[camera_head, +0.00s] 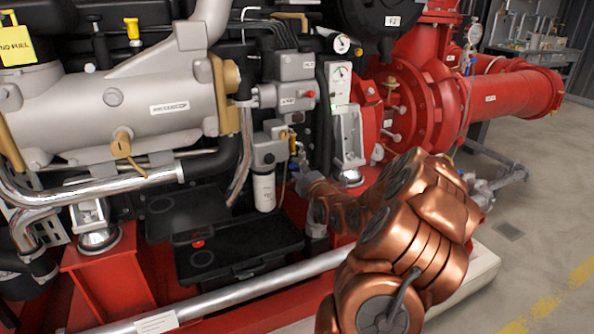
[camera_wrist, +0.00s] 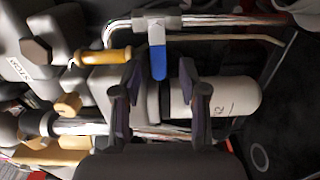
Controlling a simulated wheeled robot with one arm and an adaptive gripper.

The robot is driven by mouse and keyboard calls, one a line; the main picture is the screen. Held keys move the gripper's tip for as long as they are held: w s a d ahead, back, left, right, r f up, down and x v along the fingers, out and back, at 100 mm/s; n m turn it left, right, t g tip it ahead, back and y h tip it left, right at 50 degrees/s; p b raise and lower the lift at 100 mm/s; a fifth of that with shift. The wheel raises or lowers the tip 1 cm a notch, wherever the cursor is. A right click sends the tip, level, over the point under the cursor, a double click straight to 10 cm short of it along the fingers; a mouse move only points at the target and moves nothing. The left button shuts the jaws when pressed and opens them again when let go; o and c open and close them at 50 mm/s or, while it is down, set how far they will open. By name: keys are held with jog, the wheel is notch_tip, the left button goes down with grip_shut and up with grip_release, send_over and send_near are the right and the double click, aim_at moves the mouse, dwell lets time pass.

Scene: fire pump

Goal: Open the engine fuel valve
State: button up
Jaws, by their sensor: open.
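A small valve lever with a blue grip (camera_wrist: 158,62) shows in the wrist view, attached to a metal pipe above the gap between my fingertips. I take it as the fuel valve, though no label on it is readable. My gripper (camera_wrist: 162,88) is open, with its two dark fingers apart on either side of the lever's line. The blue tip ends near the fingertips; I cannot tell whether they touch. A yellow handle (camera_wrist: 103,57) lies left of the lever. In the head view, my copper arm reaches toward this area, and the fingers cannot be made out clearly.
A white filter canister (camera_head: 263,190) hangs close by; it also shows right of my fingers in the wrist view (camera_wrist: 225,97). A grey labelled box (camera_head: 296,96) sits above it. Red pump piping (camera_head: 500,102) stands at right. Open floor (camera_head: 545,225) lies at far right.

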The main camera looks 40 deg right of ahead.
jog(key=shift+w+d+r, duration=0.1)
jog(key=shift+w, duration=0.4)
grip_shut()
